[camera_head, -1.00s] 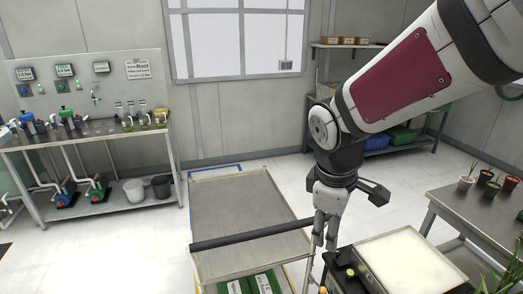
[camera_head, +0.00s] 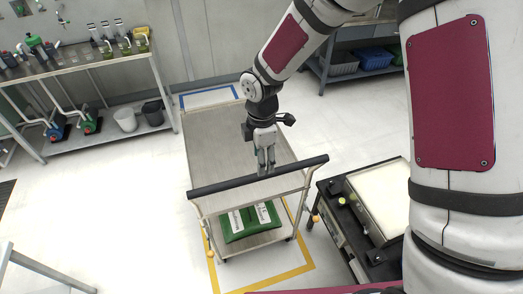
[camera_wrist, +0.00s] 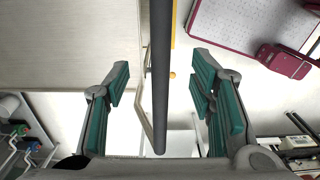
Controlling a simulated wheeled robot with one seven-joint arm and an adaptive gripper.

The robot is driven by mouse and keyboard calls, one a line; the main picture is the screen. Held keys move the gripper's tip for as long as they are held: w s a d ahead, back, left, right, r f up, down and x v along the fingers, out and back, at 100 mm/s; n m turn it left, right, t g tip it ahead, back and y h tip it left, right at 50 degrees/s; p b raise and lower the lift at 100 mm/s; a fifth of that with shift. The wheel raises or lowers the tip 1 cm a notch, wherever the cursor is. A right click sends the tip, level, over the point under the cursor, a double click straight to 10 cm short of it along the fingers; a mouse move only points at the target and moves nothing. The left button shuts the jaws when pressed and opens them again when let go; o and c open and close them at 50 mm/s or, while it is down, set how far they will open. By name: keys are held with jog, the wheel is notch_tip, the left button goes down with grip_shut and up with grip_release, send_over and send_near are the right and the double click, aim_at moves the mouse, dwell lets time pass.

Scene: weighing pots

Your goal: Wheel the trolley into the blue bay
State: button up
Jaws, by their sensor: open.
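The trolley (camera_head: 212,145) stands on the floor, with a flat grey upper deck and a dark push bar (camera_head: 215,185) across its near end. Its near end is within a yellow floor outline (camera_head: 300,268). The blue bay outline (camera_head: 208,97) shows on the floor beyond its far end, by the wall, partly hidden by the trolley. My gripper (camera_head: 265,166) points down at the bar, right of its middle. In the wrist view the bar (camera_wrist: 161,100) runs between the spread teal-padded fingers of my gripper (camera_wrist: 161,66), with gaps on both sides.
Green sacks (camera_head: 250,221) lie on the trolley's lower shelf. A dark bench (camera_head: 345,235) with a pale-topped tray stands close on the right. A pump bench (camera_head: 90,70) with buckets below stands at the left. Floor left of the trolley is clear.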

jog(key=shift+f+b, duration=1.3)
jog(key=shift+f, duration=2.95)
jog(key=shift+c, duration=0.2)
grip_shut()
